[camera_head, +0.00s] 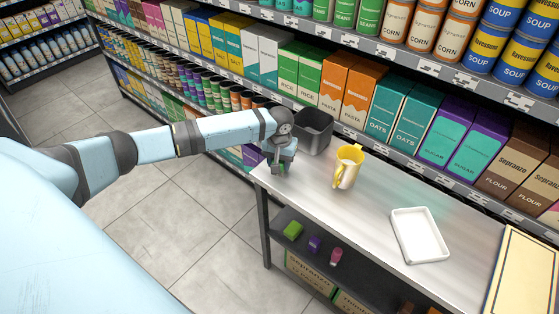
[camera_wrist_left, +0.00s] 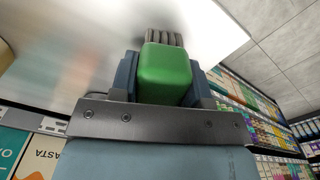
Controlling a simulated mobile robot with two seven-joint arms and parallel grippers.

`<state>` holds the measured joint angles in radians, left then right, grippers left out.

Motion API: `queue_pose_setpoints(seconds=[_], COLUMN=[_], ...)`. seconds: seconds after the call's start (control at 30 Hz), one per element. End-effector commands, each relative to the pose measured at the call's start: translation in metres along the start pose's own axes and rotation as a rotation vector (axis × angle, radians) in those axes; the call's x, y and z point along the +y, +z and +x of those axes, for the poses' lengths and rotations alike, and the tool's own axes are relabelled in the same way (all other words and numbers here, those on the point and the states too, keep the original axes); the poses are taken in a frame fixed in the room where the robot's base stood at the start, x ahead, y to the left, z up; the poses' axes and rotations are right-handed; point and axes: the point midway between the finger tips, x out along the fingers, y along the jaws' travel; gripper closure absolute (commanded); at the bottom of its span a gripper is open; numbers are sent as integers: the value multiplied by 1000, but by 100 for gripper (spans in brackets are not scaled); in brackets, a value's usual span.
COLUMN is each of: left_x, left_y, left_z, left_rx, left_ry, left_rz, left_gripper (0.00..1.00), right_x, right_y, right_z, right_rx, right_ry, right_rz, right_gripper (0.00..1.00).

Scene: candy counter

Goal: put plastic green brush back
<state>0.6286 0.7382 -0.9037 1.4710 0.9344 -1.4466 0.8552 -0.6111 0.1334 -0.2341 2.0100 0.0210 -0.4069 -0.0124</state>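My left gripper (camera_head: 281,168) is over the left end of the counter (camera_head: 372,234), in front of a dark open bin (camera_head: 312,130). In the left wrist view the plastic green brush (camera_wrist_left: 165,75) sits between the two fingers of this gripper (camera_wrist_left: 165,85), which are closed on its sides. Grey ribbed bristles show beyond its green body. Only a small bit of green shows under the gripper in the head view. I cannot tell whether the brush touches the counter. My right gripper is in neither view.
A yellow and white pitcher (camera_head: 348,167) stands right of the bin, and a white tray (camera_head: 420,236) lies further right. A green block (camera_head: 292,230), a purple item (camera_head: 314,244) and a pink item (camera_head: 336,256) are on the lower shelf. Stocked shelves (camera_head: 430,70) rise behind the counter.

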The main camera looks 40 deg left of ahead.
Motion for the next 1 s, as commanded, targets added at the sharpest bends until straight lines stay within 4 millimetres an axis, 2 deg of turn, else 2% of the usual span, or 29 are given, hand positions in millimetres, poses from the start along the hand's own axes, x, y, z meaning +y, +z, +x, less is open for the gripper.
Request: queue_pose_setpoints(seconds=[0.03,0.1,0.37,0.47,0.57,0.8,1.0], left_x=[0,0,0,0,0,0,0], left_y=[0,0,0,-1,-1,-1,0], left_z=[0,0,-1,-6,-21,-73,-108], left_rx=[0,0,1,2,3,3,1], left_ry=[0,0,0,0,0,1,1], left_rz=[0,0,0,0,1,0,0], left_gripper=[46,32,32,32,32,32,32], right_x=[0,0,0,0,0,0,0], right_y=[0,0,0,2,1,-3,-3], right_z=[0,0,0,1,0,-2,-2], right_rx=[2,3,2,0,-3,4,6], right_ry=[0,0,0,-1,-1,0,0], right_rz=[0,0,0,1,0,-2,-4], right_gripper=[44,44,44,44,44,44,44])
